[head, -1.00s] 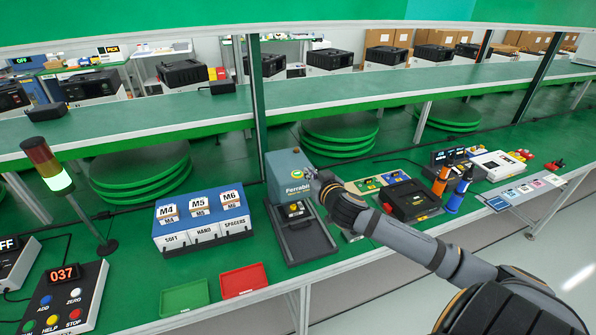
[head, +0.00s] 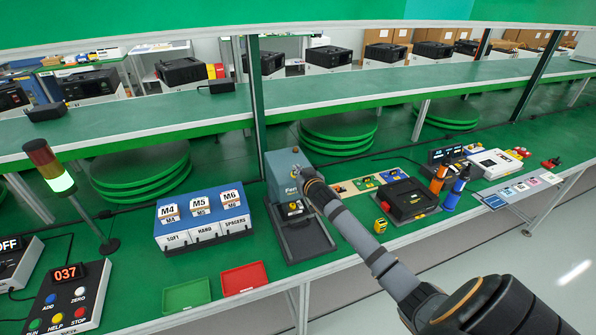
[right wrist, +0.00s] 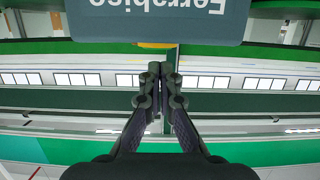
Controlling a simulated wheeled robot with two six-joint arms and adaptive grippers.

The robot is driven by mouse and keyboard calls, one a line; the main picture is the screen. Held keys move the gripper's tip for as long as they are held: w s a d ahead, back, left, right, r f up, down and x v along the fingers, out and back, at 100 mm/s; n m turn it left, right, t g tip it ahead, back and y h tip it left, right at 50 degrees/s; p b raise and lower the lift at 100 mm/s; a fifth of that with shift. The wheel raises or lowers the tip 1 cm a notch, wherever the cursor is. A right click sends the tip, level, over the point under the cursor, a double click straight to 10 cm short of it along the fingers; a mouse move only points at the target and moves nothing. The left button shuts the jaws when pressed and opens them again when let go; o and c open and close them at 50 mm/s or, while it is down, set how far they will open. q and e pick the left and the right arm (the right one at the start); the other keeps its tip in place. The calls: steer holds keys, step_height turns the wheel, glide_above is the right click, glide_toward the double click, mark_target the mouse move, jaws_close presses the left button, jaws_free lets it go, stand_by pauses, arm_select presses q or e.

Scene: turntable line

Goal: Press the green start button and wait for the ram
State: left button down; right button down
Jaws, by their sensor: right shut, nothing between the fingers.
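The blue-grey press (head: 281,168) stands on the bench at the middle, with lettering on its front face. A dark tray-like base (head: 306,240) extends in front of it, with a small yellow-and-black part (head: 294,208) under the head. My right gripper (head: 297,172) is at the upper right of the press front, shut and empty, covering part of the lettering. The right wrist view shows the closed fingertips (right wrist: 154,70) just beside the press (right wrist: 150,22), which appears upside down. I cannot make out a green start button on the press; contact is unclear. My left gripper is out of view.
Left of the press is a bin rack (head: 203,220) marked M4, M5, M6. Green (head: 187,296) and red (head: 243,279) trays lie in front. A black case (head: 408,200) sits right. A lit signal tower (head: 55,176) and button box (head: 70,298) are left.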

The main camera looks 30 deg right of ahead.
steer(key=shift+s+f, duration=0.1)
steer(key=shift+f, duration=0.45)
